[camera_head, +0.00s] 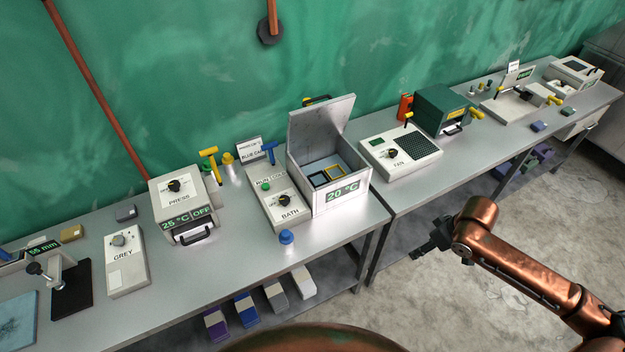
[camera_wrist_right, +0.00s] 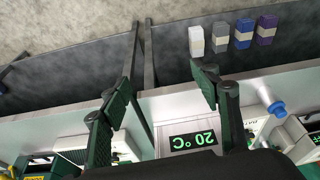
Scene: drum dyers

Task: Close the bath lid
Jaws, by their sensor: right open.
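The bath (camera_head: 342,193) is a light grey box on the bench, with a green "20 °C" display on its front. Its grey lid (camera_head: 320,128) stands open, raised upright at the back left. A yellow frame and a dark frame show inside the bath. My right gripper (camera_head: 428,247) is in front of the bench, to the right of the bath and clear of it. In the right wrist view my right gripper (camera_wrist_right: 163,86) is open and empty. The bath's display (camera_wrist_right: 193,140) shows upside down beyond the fingers, and the lid cannot be made out there. My left gripper is not in view.
The bath control panel (camera_head: 278,199) adjoins the bath on the left; a blue-topped bottle (camera_head: 286,237) stands at the bench's front edge. The fan unit (camera_head: 401,153) sits right of the bath. Several coloured blocks (camera_head: 246,308) lie under the bench. The floor (camera_head: 440,290) in front is clear.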

